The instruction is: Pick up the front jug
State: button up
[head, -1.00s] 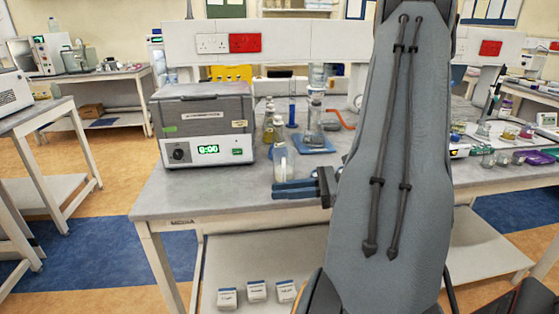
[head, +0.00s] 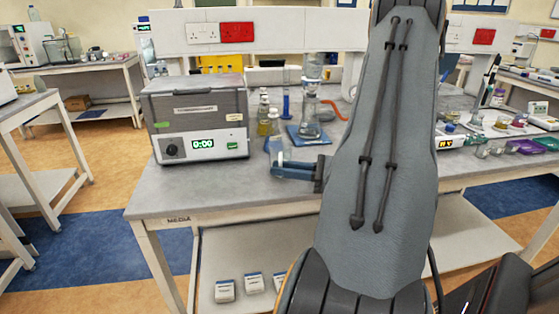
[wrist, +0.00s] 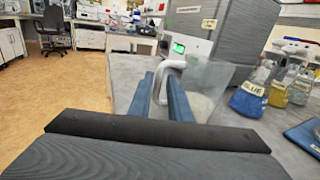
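The front jug is a clear jug (head: 275,148) standing on the bench, right of the grey machine. In the wrist view the jug (wrist: 207,86) has a clear body and a white handle. My gripper (head: 279,168) is at the near side of the jug in the head view, its blue fingers partly covering the jug's lower part. In the wrist view my gripper (wrist: 160,88) is open, with one finger on each side of the handle. A gap shows between the fingers; whether they touch the handle I cannot tell.
The grey machine (head: 196,118) with a green display stands close left of the jug. Labelled bottles (wrist: 250,92) stand behind it. A blue mat (head: 308,135) with glassware lies to the right. The bench's front edge is clear. Small boxes (head: 225,290) sit on the lower shelf.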

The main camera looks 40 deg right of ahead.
jog(key=shift+p+x, duration=0.7)
jog(key=shift+x, duration=1.55)
jog(key=shift+a, duration=0.15)
grip_shut()
jog(key=shift+r, duration=0.1)
